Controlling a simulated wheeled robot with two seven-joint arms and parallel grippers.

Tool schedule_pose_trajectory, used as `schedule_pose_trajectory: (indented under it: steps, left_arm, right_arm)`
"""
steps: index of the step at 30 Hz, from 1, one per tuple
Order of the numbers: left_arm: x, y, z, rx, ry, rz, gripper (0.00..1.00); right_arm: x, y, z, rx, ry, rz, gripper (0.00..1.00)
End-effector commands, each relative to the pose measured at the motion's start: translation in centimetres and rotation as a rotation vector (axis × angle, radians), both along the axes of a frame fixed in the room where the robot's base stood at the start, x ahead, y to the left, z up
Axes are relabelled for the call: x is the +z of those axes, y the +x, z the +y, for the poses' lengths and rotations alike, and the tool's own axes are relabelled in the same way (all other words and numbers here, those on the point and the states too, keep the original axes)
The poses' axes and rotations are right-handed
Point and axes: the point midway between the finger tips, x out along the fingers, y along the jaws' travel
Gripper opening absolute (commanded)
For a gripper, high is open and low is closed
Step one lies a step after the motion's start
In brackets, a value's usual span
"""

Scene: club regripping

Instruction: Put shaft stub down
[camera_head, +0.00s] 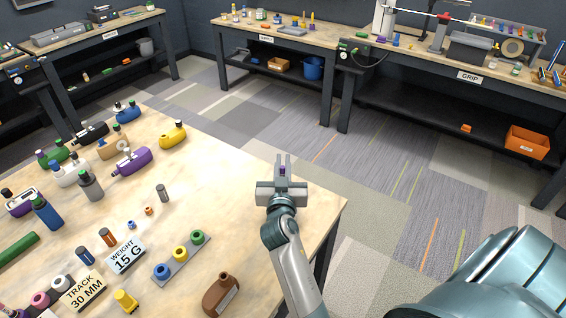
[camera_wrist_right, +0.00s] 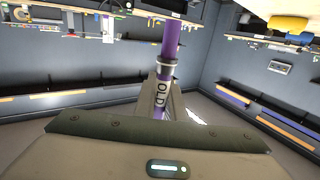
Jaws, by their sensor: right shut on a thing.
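The shaft stub (camera_wrist_right: 171,42) is a purple rod with a pale band marked OLD, seen upright in the right wrist view. My right gripper (camera_head: 283,163) is shut on it. In the head view only a small purple bit of the stub (camera_head: 282,171) shows between the fingers; the rest is hidden. The gripper appears near the far right edge of the wooden table (camera_head: 225,190), with its fingertips pictured against the floor beyond. I cannot tell its height. My left gripper is not in view.
A grey rack (camera_head: 180,262) holds coloured rings. A small grey cylinder (camera_head: 162,193) stands alone. The table's right part is bare. A GRIP bench (camera_head: 455,70) stands across the carpet.

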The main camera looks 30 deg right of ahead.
Motion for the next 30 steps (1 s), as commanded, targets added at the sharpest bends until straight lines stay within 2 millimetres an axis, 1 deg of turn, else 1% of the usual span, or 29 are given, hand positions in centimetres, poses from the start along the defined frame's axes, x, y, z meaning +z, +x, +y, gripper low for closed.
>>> schedule_pose_trajectory:
  steps: [1,21,27,30]
  left_arm:
    - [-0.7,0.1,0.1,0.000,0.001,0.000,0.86]
    - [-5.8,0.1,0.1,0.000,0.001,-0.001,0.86]
    - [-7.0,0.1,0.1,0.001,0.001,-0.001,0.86]
    - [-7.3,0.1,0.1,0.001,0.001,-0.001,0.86]
  right_arm:
    - [-0.8,0.0,0.0,0.000,0.000,0.001,0.00]
    - [-7.4,0.0,0.0,0.001,-0.001,0.001,0.00]
    - [-8.9,0.0,0.0,0.001,-0.001,0.001,0.00]
    - [-9.3,0.0,0.0,0.000,0.000,0.000,0.00]
